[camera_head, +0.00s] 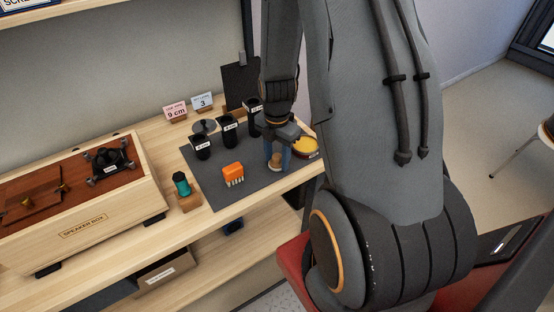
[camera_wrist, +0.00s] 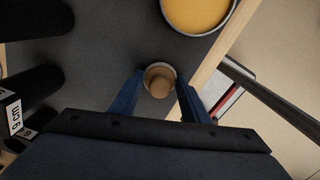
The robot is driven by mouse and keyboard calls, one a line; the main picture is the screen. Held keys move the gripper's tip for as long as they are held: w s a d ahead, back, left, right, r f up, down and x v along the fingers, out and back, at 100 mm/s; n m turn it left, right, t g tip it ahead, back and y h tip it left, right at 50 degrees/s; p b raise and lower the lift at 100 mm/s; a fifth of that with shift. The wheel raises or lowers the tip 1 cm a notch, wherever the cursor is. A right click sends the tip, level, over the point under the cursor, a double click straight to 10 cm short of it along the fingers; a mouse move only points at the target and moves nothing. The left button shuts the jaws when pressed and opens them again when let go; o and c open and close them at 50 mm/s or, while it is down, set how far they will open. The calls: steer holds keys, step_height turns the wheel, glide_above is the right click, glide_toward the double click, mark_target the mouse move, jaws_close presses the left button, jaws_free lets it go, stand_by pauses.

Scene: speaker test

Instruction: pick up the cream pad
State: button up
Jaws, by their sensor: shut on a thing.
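The cream pad (camera_wrist: 160,79) is a small round piece with a tan knob on top. In the wrist view it sits between the two blue fingers of my gripper (camera_wrist: 161,92). In the head view my gripper (camera_head: 277,161) points down near the right end of the dark mat, shut on the pad. Only the pad's lower part (camera_head: 273,168) shows there, below the blue fingers. I cannot tell whether it touches the mat.
The dark mat (camera_head: 245,198) holds an orange brush (camera_head: 233,174) and several black labelled cups (camera_head: 201,147). A round yellow-topped tin (camera_head: 305,146) stands close to the right of my gripper, by the table's edge. A green-topped item (camera_head: 182,184) and a speaker box (camera_head: 85,228) are left.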

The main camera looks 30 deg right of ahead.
mark_target(277, 155)
steer(key=shift+r+b, duration=1)
steer(key=shift+r, duration=3.95)
steer(key=o, duration=0.4)
steer(key=c, duration=0.3)
